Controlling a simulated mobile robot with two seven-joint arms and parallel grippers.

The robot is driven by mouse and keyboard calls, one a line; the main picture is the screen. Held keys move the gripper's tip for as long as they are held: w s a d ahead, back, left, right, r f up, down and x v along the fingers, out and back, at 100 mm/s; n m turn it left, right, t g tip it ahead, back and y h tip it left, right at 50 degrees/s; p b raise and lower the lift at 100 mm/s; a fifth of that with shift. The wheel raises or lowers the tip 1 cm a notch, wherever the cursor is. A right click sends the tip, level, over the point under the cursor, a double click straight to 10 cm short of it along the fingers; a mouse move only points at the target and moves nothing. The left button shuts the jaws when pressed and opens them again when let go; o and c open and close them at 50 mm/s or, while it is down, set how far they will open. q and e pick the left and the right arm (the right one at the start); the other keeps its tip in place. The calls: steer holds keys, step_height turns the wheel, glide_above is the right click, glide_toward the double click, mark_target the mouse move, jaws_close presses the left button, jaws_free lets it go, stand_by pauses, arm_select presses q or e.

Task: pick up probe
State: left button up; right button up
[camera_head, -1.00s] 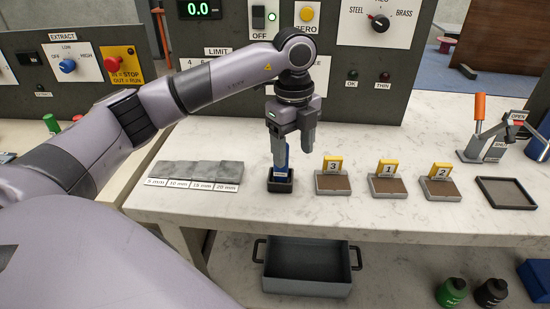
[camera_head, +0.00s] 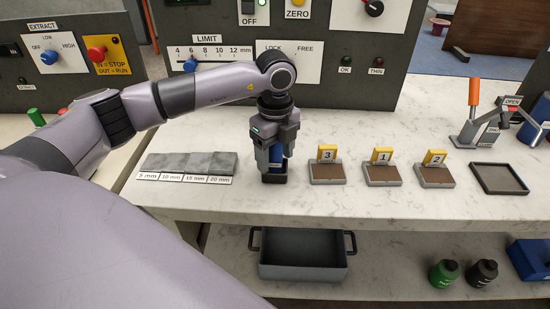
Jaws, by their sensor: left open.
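The probe appears to be the blue piece (camera_head: 276,154) standing upright in a small black holder (camera_head: 274,178) on the bench. Only a little of it shows, as my gripper covers most of it. My left gripper (camera_head: 275,163) points down over the holder. It is open, with its fingers on either side of the blue piece. I cannot tell whether a finger touches it. My right gripper is not in view.
Grey thickness blocks (camera_head: 190,163) lie left of the holder. Numbered yellow tags on brown-topped stands, such as tag 3 (camera_head: 327,153), stand to its right, then an empty dark tray (camera_head: 498,178). A control panel (camera_head: 330,85) rises behind. A grey bin (camera_head: 303,255) is below.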

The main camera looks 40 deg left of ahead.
arm_select(q)
steer(key=c, duration=1.1)
steer(key=shift+c, duration=0.2)
step_height(320, 180, up, 13)
steer(key=shift+w+r, duration=0.1)
step_height(320, 180, up, 7)
steer(key=p, duration=0.1)
